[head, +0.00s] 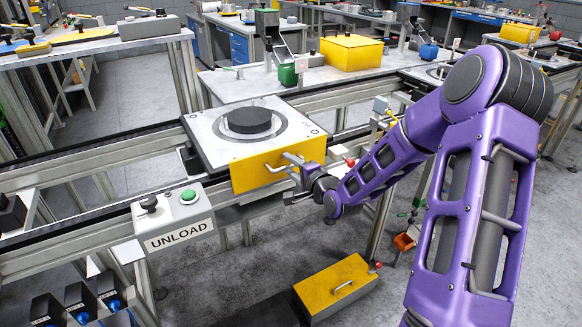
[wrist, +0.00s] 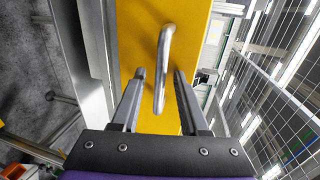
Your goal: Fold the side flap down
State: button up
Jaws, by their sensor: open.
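The side flap (head: 255,170) is a yellow panel standing upright on the front side of the pallet (head: 211,135). It also fills the middle of the wrist view (wrist: 190,30). A bent metal handle (wrist: 164,45) sticks out from the flap. My gripper (head: 291,182) is at the right part of the flap, by the handle. In the wrist view my gripper (wrist: 159,74) is open, with one finger on each side of the handle and a gap visible on both sides. The fingertips' exact depth against the panel is hard to tell.
A black clutch disc (head: 250,120) sits on the pallet. An UNLOAD control box (head: 180,220) with a green button stands at the front left. A yellow box (head: 337,287) with a handle lies low, below the conveyor. Open floor is in front.

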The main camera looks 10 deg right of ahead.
grip_shut()
dwell(1.4)
